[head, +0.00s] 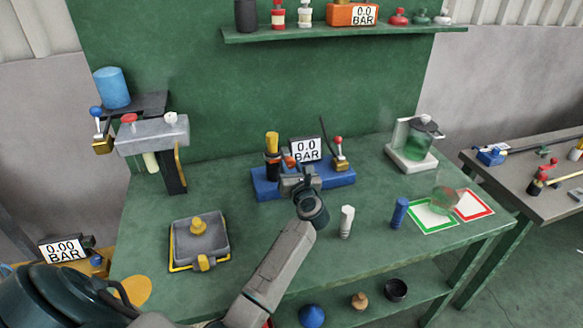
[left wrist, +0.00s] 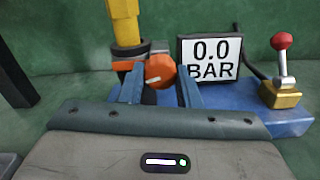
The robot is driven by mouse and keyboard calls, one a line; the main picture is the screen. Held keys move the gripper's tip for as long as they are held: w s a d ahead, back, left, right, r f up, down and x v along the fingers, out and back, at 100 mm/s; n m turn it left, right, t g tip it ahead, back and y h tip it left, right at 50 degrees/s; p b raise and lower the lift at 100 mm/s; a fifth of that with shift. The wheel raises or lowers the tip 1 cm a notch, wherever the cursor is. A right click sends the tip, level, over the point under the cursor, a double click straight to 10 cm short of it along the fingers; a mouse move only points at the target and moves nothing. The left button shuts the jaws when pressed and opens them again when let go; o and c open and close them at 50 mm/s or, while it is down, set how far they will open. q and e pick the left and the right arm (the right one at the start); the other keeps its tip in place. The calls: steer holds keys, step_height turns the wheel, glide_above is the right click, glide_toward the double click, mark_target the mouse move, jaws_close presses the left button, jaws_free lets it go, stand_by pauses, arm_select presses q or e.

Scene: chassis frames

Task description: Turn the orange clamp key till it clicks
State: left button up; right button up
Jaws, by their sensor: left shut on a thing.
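The orange clamp key (head: 289,160) is on the blue fixture (head: 337,181) on the green bench, just left of a gauge reading 0.0 BAR (head: 305,149). In the left wrist view the key (left wrist: 160,68) is a round orange knob below a yellow-topped cylinder (left wrist: 125,22). My left gripper (head: 291,170) reaches the fixture from the front. Its two blue fingers (left wrist: 160,84) stand on either side of the key and are shut on it. The gripper hides part of the fixture in the head view. My right gripper is in neither view.
A red-knobbed lever (head: 339,150) stands right of the gauge. A white cylinder (head: 346,222) and a blue cylinder (head: 399,212) stand to the right in front.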

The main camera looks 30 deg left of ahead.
arm_select(q)
steer(key=shift+r+m+p, duration=0.2)
steer(key=shift+m+p, duration=0.6)
steer(key=shift+p, duration=0.15)
steer(key=m+p, duration=0.4)
steer(key=shift+m, duration=0.3)
steer(key=m+p, duration=0.3)
steer(key=shift+f+m+p, duration=0.15)
steer(key=shift+m+p, duration=0.9)
steer(key=shift+m, duration=0.15)
steer(key=o, duration=0.9)
steer(key=shift+o, duration=0.4)
